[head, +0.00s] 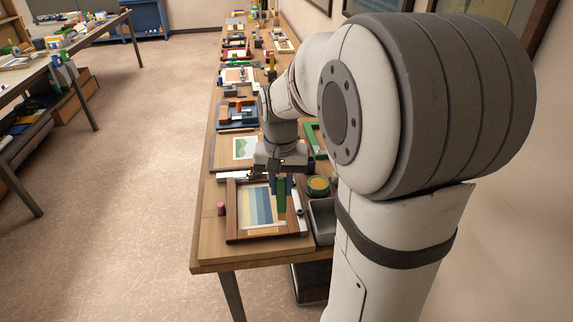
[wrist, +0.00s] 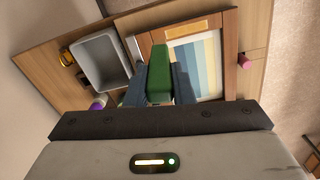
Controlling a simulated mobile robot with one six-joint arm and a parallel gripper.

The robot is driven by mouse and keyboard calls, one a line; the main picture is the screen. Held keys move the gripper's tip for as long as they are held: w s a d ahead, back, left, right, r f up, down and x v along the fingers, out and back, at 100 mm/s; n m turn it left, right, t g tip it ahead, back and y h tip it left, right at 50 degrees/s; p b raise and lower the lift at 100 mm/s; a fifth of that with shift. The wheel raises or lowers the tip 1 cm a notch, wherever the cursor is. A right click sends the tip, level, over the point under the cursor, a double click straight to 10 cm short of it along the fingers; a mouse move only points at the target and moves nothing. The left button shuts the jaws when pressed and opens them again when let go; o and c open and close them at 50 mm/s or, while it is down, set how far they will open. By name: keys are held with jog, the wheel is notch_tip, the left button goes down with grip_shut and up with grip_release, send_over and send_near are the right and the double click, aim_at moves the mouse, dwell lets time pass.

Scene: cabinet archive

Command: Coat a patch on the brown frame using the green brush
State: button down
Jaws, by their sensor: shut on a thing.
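The brown frame (head: 232,224) lies on the near end of the long wooden table around a picture with blue and yellow stripes. It also shows in the wrist view (wrist: 230,72). A lighter patch (wrist: 195,28) with an orange-tan look lies on one side of the frame. My gripper (head: 280,184) is shut on the green brush (head: 281,200) above the frame's right part. In the wrist view the green brush (wrist: 159,62) sits between the two fingers. Its lower end is hidden, and I cannot tell whether it touches anything.
A grey tray (wrist: 100,61) stands beside the frame, on its right in the head view. Several other items fill the table farther back.

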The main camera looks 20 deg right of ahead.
aim_at(281, 178)
jog(key=shift+r+p, duration=1.05)
jog(key=shift+r, duration=0.75)
